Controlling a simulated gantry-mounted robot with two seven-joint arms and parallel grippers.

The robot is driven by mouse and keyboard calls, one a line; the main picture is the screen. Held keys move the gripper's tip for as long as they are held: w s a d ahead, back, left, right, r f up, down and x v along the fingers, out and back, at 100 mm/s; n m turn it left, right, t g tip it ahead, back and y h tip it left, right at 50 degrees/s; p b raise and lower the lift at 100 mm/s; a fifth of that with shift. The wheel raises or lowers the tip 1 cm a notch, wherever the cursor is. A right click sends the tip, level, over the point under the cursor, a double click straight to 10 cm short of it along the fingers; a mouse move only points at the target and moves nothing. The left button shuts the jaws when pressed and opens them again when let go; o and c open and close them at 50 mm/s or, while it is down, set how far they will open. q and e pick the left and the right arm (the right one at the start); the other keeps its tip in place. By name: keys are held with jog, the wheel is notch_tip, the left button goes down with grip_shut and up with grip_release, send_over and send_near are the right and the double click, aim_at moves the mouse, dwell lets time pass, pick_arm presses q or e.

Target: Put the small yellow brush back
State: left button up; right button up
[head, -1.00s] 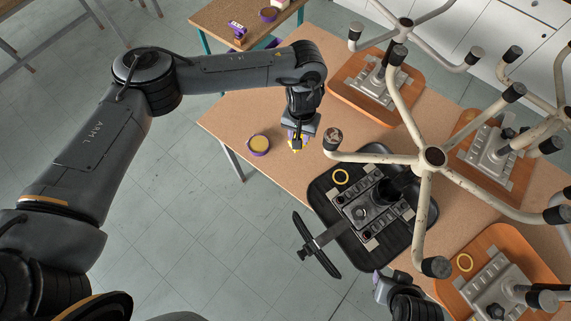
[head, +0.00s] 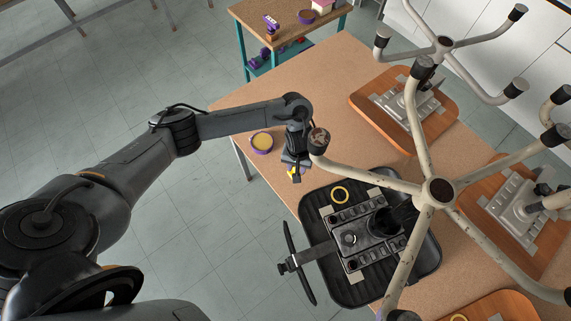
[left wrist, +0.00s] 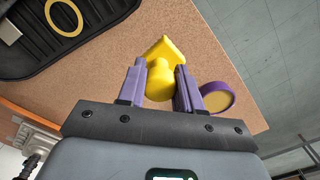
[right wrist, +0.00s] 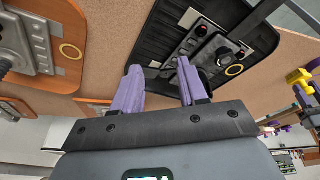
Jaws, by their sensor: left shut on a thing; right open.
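My left gripper (head: 294,174) is shut on the small yellow brush (left wrist: 166,52). In the left wrist view the brush sits between the purple fingers, its rounded part by the fingers and its pointed, angular part beyond them. In the head view only a bit of yellow shows at the fingers, near the table's left edge, between a purple-rimmed dish (head: 262,143) and the black chair seat (head: 318,268). The dish, yellow inside, also shows in the left wrist view (left wrist: 217,97).
White chair legs (head: 438,192) rise over the table (head: 345,85) from upturned seats. A yellow ring (head: 340,195) lies on the black seat. Bare tabletop lies behind my left gripper.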

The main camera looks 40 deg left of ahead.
pick_arm(q)
jog(key=a+f+b, duration=0.1)
jog(key=a+f, duration=0.1)
jog(key=a+f+b, duration=0.2)
jog(key=a+f, duration=0.1)
jog(key=w+a+f+b, duration=0.1)
jog(key=a+f, duration=0.1)
jog(key=f, duration=0.1)
jog(key=shift+a, duration=0.15)
jog(key=shift+f, duration=0.2)
jog(key=o, duration=0.9)
jog(key=shift+f, duration=0.1)
jog(key=shift+o, duration=0.2)
